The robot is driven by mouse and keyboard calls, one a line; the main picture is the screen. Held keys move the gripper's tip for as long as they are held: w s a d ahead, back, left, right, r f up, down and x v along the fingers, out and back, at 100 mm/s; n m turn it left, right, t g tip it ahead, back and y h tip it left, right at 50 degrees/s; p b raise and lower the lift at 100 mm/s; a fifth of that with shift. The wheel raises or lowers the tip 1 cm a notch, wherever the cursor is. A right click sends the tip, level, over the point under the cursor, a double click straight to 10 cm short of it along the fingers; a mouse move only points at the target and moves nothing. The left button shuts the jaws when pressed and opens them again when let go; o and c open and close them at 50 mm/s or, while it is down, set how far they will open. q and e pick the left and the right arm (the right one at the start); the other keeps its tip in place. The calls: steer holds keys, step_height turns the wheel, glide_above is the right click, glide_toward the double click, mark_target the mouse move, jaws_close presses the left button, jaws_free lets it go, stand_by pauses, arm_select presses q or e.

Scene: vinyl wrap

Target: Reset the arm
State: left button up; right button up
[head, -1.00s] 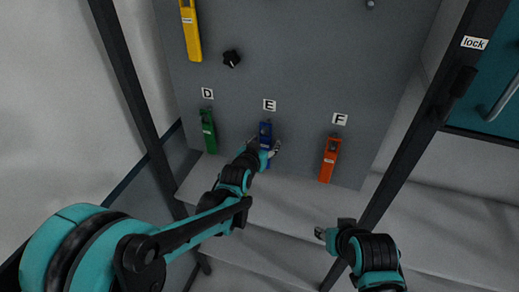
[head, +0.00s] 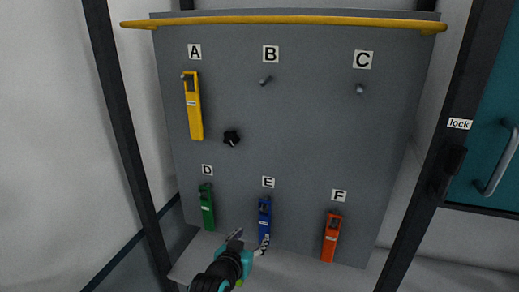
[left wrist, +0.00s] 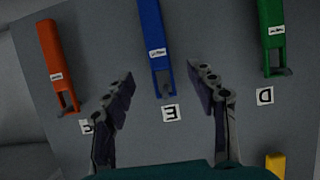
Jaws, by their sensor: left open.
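My left gripper (head: 250,238) is open and empty, low on the board in the head view. Its tips are at the lower end of a blue tool (head: 264,215) hanging under label E. In the left wrist view the spread fingers of the gripper (left wrist: 165,85) stand to either side of the label E area, with the blue tool (left wrist: 154,42) between and beyond them. I cannot tell the exact distance to it. My right gripper is out of the head view.
A grey board (head: 300,140) carries a yellow tool (head: 194,110) at A, a green one (head: 207,210) at D and an orange one (head: 331,240) at F. Pegs B (head: 265,81) and C (head: 359,89) are empty. A black knob (head: 231,138) sticks out. Dark posts flank the board.

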arm_select(q)
steer(key=s+a+f+n+g+y+b, duration=0.1)
steer(key=s+a+f+g+b, duration=0.1)
steer(key=s+a+f+b, duration=0.3)
steer(key=s+a+f+n+g+y+b, duration=0.1)
steer(key=s+a+f+b, duration=0.3)
steer(key=s+f+b, duration=0.4)
steer(key=s+a+f+n+g+y+b, duration=0.1)
steer(key=s+a+f+b, duration=0.4)
steer(key=f, duration=1)
steer(key=shift+s+a+g+y+b, duration=0.35)
steer(key=shift+s+g+y+b, duration=0.15)
steer(key=shift+s+g+b, duration=0.5)
steer(key=shift+w, duration=0.15)
